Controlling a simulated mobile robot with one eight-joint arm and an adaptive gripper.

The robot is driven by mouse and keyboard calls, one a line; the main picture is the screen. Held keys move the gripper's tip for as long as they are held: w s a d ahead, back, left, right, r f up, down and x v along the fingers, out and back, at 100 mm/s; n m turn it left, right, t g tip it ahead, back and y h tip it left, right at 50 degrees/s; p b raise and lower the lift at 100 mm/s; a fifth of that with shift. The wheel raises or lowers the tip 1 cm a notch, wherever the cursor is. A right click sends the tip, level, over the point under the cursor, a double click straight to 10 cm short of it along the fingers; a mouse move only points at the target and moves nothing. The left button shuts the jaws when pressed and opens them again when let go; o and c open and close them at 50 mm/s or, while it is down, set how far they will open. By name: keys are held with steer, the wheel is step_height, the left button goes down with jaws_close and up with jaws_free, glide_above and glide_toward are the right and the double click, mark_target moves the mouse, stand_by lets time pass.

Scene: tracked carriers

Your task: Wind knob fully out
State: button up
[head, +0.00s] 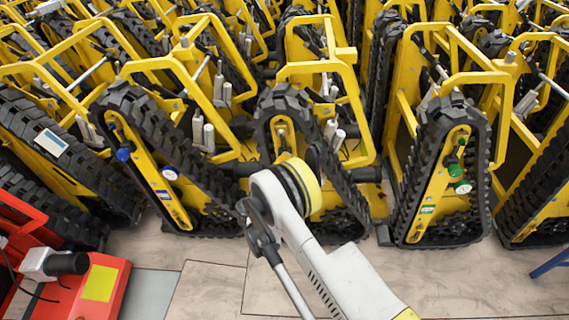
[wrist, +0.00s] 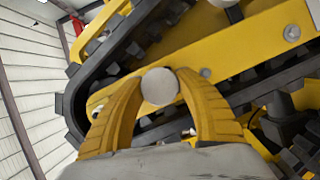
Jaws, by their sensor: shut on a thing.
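My gripper (wrist: 160,78) has its two yellow ribbed fingers shut on a round grey-white knob (wrist: 159,88), one finger on each side of it. The knob stands out in front of a yellow side plate (wrist: 222,55) in the wrist view. In the head view my arm's white and yellow end is in front of the middle tracked carrier (head: 358,85). It hides my fingers and the held knob there. How far the knob is wound out cannot be told.
The left carrier bears a blue knob (head: 123,154) and a white dial (head: 170,174). The right carrier bears a green knob (head: 461,141) and a dial (head: 462,187). Carriers stand packed closely behind. A red machine (head: 107,262) is at lower left; the floor (head: 210,285) in front is partly clear.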

steer(key=o, duration=1.2)
steer(key=v, duration=0.7)
steer(key=shift+s+a, duration=0.1)
steer(key=shift+s, duration=0.1)
